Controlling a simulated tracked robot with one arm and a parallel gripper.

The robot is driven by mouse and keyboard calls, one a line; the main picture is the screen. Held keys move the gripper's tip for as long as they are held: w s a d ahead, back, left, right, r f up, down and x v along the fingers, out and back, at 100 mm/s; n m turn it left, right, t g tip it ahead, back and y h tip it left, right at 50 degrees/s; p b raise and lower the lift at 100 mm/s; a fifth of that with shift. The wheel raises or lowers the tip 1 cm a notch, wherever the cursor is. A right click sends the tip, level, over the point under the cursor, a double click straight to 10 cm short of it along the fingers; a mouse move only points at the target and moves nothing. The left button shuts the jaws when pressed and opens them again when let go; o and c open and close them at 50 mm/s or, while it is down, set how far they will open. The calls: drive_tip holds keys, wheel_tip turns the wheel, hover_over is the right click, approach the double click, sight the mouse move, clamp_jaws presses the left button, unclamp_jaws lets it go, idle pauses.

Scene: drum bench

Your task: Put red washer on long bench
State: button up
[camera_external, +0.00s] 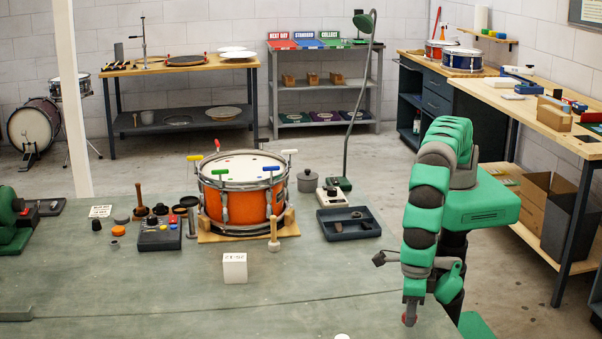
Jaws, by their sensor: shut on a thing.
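My gripper (411,312) points down at the front right, over or just beyond the right edge of the green-topped bench (310,290). It is shut on a small red thing, the red washer (409,321), of which only a little shows at the fingertips. The washer's height above the surface is hard to tell. A long wooden-topped bench (545,112) runs along the right wall, behind and right of my arm. No label shows which bench is the long one.
An orange drum (238,205) on a wooden stand fills the middle of the green top. Near it are a dark tray (347,228), a white box (235,268) and several small parts at left. The green top's front is mostly clear. Cardboard boxes (540,205) sit under the wooden bench.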

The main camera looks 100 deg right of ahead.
drive_tip(key=shift+w+a+f, duration=0.1)
drive_tip(key=shift+w+a, duration=0.2)
drive_tip(key=shift+a, duration=0.1)
drive_tip(key=shift+f+p, duration=0.3)
drive_tip(key=shift+f, duration=1.45)
drive_tip(key=shift+f, duration=0.1)
drive_tip(key=o, duration=0.9)
drive_tip(key=shift+o, duration=0.2)
wheel_tip(320, 180, up, 12)
drive_tip(key=shift+a+f, duration=0.1)
drive_tip(key=shift+f, duration=0.15)
drive_tip(key=shift+r, duration=0.35)
